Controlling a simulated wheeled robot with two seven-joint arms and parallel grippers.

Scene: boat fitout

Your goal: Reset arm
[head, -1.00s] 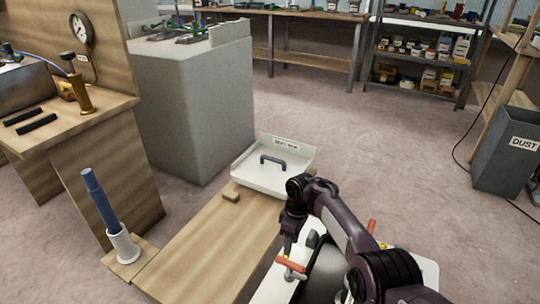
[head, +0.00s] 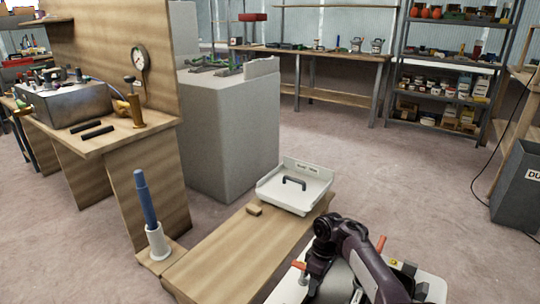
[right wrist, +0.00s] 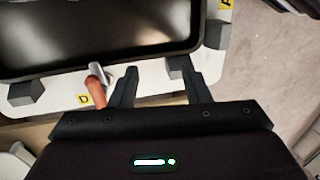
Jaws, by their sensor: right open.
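A white panel with a dark hatch (right wrist: 100,30) lies below my right arm; its white corner (head: 430,285) shows in the head view. An orange lever (head: 300,265) stands at its left side and another (head: 381,243) at its far side. In the right wrist view an orange lever (right wrist: 95,92) is just left of my right gripper (right wrist: 158,88), by a yellow "D" label (right wrist: 84,99). The gripper's fingers are apart with nothing between them. Whether it touches the lever I cannot tell. The arm hides much of the panel in the head view. My left gripper is out of view.
A wooden bench (head: 225,256) holds a white tray (head: 310,193) with a dark handle and a small wood block (head: 254,210). A blue rod in a white holder (head: 158,243) stands left. A grey block (head: 235,140) stands behind.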

